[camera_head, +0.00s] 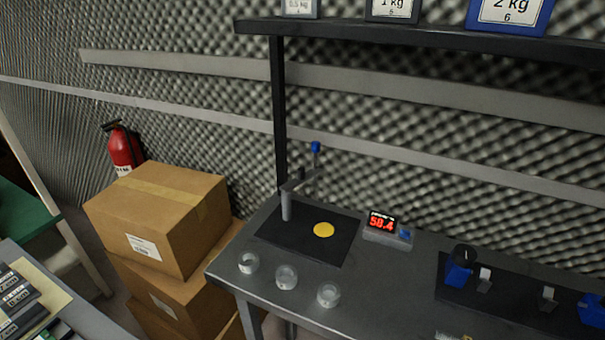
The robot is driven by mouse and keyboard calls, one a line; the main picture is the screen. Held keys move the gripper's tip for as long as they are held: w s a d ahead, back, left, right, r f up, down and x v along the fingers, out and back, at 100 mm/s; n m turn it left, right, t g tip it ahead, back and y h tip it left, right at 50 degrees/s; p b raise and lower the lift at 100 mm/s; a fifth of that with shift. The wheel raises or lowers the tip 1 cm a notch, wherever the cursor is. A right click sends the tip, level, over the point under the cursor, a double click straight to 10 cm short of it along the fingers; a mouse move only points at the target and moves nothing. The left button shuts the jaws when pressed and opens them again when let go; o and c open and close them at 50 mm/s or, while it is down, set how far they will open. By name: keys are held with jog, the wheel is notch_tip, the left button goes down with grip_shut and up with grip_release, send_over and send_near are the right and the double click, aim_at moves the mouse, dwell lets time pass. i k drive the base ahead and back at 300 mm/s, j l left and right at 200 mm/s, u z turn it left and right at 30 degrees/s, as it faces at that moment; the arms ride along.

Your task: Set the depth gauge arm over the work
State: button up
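The depth gauge arm (301,181) is a grey bar at the top of a short grey post (287,207), on a black mat (285,243) on the grey workbench. The bar points back and to the right, and a rod with a blue knob (315,147) stands up at its far end. A flat yellow disc (323,230) lies on the mat, right of the post and in front of the bar. The bar's end is not above the disc in this view. My gripper is not in view.
Three small clear cups (286,277) stand along the bench front. A display box (387,230) reading 58.4 sits right of the mat. A black board with blue clamps (459,274) lies farther right. A weight shelf (420,38) overhangs the bench; cardboard boxes (162,215) stand left.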

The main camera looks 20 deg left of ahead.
aim_at(304, 176)
jog(key=i+j+u, duration=0.2)
jog(key=j, duration=0.2)
jog(key=j+u, duration=0.2)
jog(key=j, duration=0.2)
jog(key=i+j+u, duration=0.2)
jog(key=j, duration=0.15)
